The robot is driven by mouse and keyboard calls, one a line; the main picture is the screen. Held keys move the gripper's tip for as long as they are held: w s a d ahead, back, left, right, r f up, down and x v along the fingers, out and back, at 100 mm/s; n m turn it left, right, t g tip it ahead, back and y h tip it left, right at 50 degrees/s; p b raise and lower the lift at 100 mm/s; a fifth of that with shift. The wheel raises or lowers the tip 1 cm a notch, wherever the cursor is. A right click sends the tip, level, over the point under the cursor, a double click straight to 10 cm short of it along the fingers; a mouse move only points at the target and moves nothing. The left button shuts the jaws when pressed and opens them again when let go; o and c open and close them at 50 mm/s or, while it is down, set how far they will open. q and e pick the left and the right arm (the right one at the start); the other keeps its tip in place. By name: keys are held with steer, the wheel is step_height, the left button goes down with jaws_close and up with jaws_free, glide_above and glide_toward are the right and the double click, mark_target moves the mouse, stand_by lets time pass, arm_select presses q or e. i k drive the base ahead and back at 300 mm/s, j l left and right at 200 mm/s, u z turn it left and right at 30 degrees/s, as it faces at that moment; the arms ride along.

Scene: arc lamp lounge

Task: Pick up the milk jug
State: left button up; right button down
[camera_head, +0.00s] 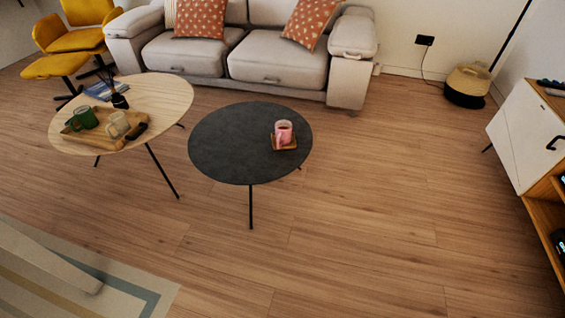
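No vessel is plainly a milk jug. A cream jug-like vessel (118,124) stands in a wooden tray (74,136) on the light wooden oval table (164,95) at the left; it is too small to tell whether it is a jug or a mug. A green mug (85,117) stands left of it in the tray, and a small dark object (137,131) lies to its right. A pink mug (283,132) with dark contents stands on a wooden coaster (291,144) on the dark round table (228,150). Neither of my grippers is in view.
A grey sofa (280,68) stands behind both tables, a yellow chair (75,37) at back left. A white and wooden cabinet (516,135) is at right, a basket (467,83) behind it. A striped rug (125,287) lies front left. Floor in front and right is clear.

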mark_target(119, 121)
steer(key=k+u, duration=0.1)
steer(key=u, duration=1.15)
